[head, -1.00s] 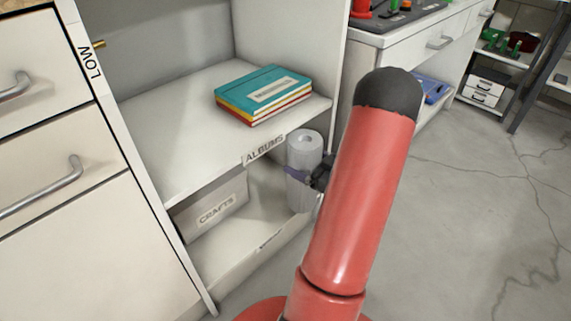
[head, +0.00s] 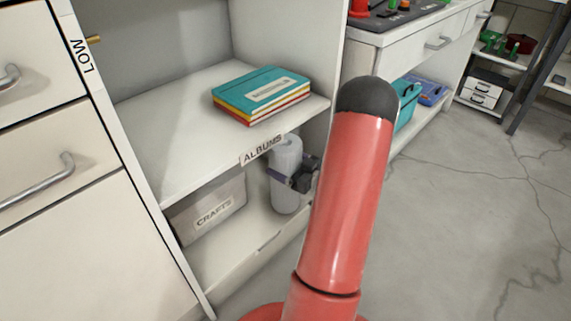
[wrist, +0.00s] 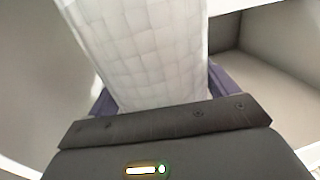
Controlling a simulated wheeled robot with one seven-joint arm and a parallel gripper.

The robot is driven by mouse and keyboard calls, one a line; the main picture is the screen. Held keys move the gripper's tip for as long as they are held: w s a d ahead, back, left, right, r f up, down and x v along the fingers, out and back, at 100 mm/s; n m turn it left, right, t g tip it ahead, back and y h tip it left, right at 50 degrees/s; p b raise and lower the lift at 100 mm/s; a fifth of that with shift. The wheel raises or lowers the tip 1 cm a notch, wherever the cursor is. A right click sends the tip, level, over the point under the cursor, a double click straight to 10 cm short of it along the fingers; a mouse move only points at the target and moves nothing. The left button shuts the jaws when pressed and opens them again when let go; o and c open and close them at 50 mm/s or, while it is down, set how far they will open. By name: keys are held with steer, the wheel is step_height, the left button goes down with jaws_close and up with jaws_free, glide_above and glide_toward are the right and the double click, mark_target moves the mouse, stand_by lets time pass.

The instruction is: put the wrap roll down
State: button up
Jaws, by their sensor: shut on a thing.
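The wrap roll (head: 287,164) is a pale, upright cylinder inside the lower shelf compartment, under the shelf labelled ALBUMS. Its quilted white surface fills the middle of the wrist view (wrist: 150,50). My gripper (head: 280,179) is shut on the roll from the right, with its purple fingers on either side of it. The lower shelf board (head: 225,255) lies below the roll. I cannot tell whether the roll's base touches the board.
A box labelled CRAFTS (head: 208,208) stands left of the roll on the lower shelf. A stack of albums (head: 261,95) lies on the shelf above. White drawers (head: 75,215) stand at the left. A teal bin (head: 407,103) is under the counter at right. The floor at right is clear.

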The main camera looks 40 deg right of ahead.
steer(key=o, duration=0.9)
steer(key=shift+f, duration=0.15)
steer(key=shift+o, duration=1.2)
steer(key=p+v, duration=0.1)
steer(key=v, duration=1.1)
steer(key=shift+s, duration=0.1)
